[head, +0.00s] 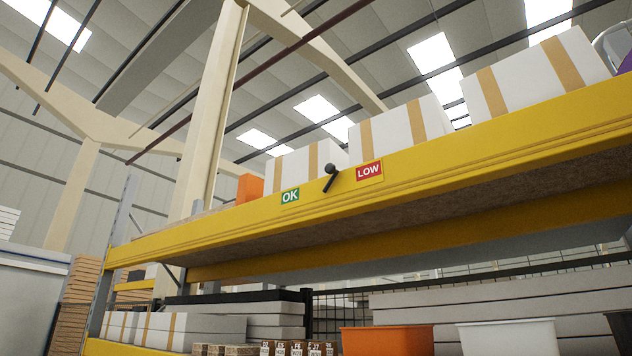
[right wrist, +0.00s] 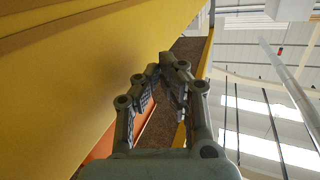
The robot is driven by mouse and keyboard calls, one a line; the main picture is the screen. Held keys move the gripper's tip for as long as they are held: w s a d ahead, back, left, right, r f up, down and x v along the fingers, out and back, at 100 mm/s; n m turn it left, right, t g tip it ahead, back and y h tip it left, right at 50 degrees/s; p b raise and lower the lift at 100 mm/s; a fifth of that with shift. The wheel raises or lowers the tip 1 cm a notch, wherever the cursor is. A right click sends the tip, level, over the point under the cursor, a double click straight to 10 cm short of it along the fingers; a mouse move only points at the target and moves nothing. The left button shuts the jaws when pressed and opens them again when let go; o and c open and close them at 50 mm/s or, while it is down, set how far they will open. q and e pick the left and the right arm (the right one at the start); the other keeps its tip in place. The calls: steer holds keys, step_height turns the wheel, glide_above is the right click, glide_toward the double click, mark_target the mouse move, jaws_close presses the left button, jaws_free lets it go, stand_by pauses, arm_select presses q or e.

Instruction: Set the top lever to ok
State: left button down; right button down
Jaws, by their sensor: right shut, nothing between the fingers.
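The top lever (head: 329,178) is a short black handle with a round knob on the front of the upper yellow shelf beam. It sits between the green OK label (head: 290,196) on its left and the red LOW label (head: 369,171) on its right. Its handle slants down and slightly left from the knob. My right gripper (right wrist: 163,68) shows only in the right wrist view; its fingertips meet and it holds nothing. A yellow surface is close on its left. The lever does not show in that view. My left gripper is in neither view.
The yellow beam (head: 420,157) runs across the head view, with white taped boxes (head: 403,124) above it. Below stand an orange bin (head: 387,341), a white bin (head: 507,337) and stacked grey boards. In the right wrist view, a yellow panel (right wrist: 75,65) fills the left side.

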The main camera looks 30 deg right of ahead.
steer(key=s+r+t+y, duration=0.1)
steer(key=s+r+t, duration=0.1)
steer(key=r, duration=1.1)
steer(key=s+r+n+t+y+p, duration=0.1)
steer(key=s+r, duration=0.3)
steer(key=r, duration=0.9)
steer(key=s+r+n+t+y, duration=0.1)
steer(key=s+r+t+y, duration=0.2)
steer(key=r, duration=1.1)
steer(key=shift+s+t+p, duration=0.3)
steer(key=shift+s+p, duration=0.05)
steer(key=shift+s, duration=0.15)
steer(key=shift+r, duration=0.15)
steer(key=p, duration=0.9)
glide_toward(333, 168)
steer(key=x, duration=0.6)
steer(key=shift+a+r, duration=0.15)
steer(key=shift+a, duration=0.05)
steer(key=shift+w+a+r, duration=0.1)
steer(key=shift+w+r, duration=0.05)
steer(key=shift+w, duration=0.4)
